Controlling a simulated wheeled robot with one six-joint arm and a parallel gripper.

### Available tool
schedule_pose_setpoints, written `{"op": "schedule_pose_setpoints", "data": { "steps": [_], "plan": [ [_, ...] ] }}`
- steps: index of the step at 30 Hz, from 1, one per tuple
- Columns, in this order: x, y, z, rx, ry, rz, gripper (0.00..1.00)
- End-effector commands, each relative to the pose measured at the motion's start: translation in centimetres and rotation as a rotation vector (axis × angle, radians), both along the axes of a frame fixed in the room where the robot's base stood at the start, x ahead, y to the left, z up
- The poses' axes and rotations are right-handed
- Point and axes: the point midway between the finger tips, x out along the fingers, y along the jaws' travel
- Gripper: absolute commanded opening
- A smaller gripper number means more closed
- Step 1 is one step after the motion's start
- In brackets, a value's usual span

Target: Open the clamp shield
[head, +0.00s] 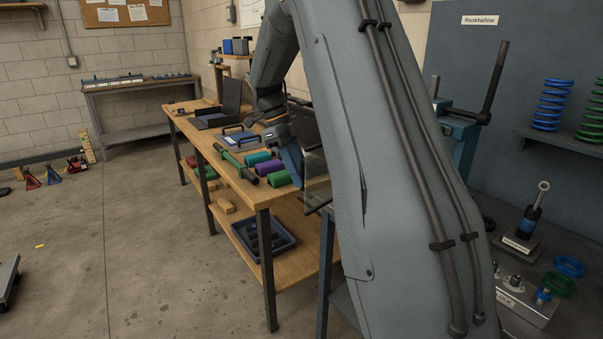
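A clear panel with a dark edge (316,180), which looks like the clamp shield, stands at the right end of the wooden bench, partly hidden behind my arm. Whether it is open or shut cannot be made out. My gripper (294,168) is at the far end of my arm, close to the left side of this panel. Its fingers are small and partly hidden, so I cannot tell whether they touch the panel or how far apart they are. A blue-green machine (459,134) with a dark lever (494,80) stands right of my arm; its left part is hidden.
The wooden bench (235,181) holds green, teal and purple cylinders (242,169), a green-handled tool (228,157) and a blue case (236,137). A blue tray (263,239) sits on its lower shelf. Coil springs (552,104) stand at right. The floor at left is mostly clear.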

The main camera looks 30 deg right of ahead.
Motion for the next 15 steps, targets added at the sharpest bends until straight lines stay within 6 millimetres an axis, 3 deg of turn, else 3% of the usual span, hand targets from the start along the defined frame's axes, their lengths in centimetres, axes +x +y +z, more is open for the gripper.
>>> {"op": "schedule_pose_setpoints", "data": {
  "steps": [15],
  "plan": [
    [2.3,1.6,6.4,-0.002,-0.002,0.001,0.28]
  ]
}}
